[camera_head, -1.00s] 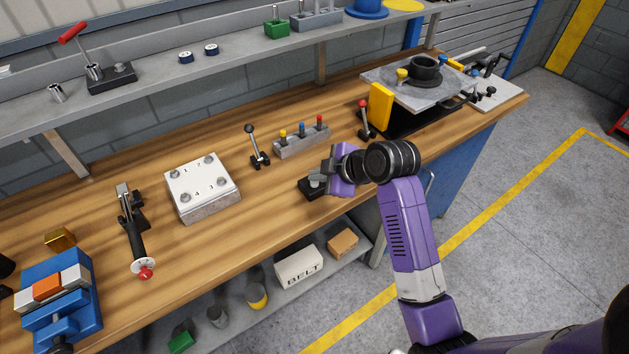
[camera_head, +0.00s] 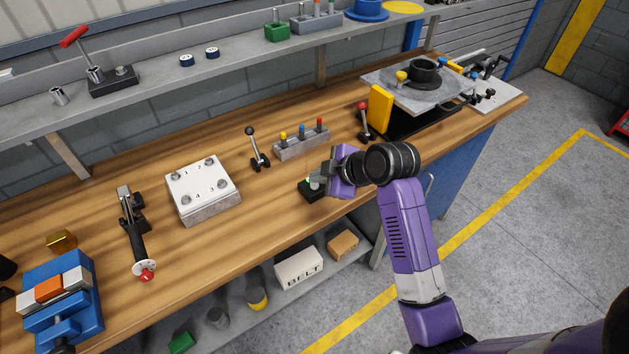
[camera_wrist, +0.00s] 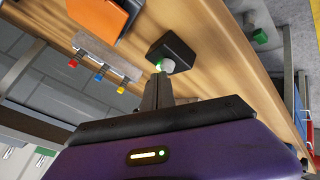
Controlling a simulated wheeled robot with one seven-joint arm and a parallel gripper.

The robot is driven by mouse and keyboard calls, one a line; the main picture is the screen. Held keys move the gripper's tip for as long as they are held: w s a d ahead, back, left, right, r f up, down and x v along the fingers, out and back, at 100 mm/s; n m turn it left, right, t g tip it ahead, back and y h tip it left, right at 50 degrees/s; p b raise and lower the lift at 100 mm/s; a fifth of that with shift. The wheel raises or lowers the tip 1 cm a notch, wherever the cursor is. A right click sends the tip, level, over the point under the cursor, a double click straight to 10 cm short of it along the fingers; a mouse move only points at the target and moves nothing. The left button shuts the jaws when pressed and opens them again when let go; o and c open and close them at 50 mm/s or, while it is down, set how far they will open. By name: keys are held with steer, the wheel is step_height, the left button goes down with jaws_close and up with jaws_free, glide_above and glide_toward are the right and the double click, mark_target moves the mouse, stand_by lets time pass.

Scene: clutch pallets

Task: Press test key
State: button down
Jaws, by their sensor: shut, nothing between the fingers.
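The test key is a small black box (camera_head: 306,192) on the wooden bench, near its front edge. A green light (camera_head: 308,180) glows on its top. The wrist view shows the black box (camera_wrist: 180,47) with a pale round button (camera_wrist: 168,66) and the green glow beside it. My gripper (camera_head: 322,180) is at the box from the right. Its shut fingers (camera_wrist: 160,78) hold nothing, and their tips are at the button. They partly cover the button, so I cannot tell how far it is pressed down.
A block with coloured pegs (camera_head: 302,142) and a black-knobbed lever (camera_head: 257,148) stand behind the box. A numbered white-topped block (camera_head: 203,188) is to the left. A red-knobbed lever (camera_head: 364,118) and yellow block (camera_head: 380,107) are at the back right.

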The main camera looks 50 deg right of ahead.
mark_target(318, 185)
steer(key=shift+r+p, duration=0.3)
steer(key=shift+r, duration=0.2)
step_height(318, 185, up, 5)
steer(key=p, duration=0.4)
steer(key=shift+p, duration=0.3)
stand_by(0.6)
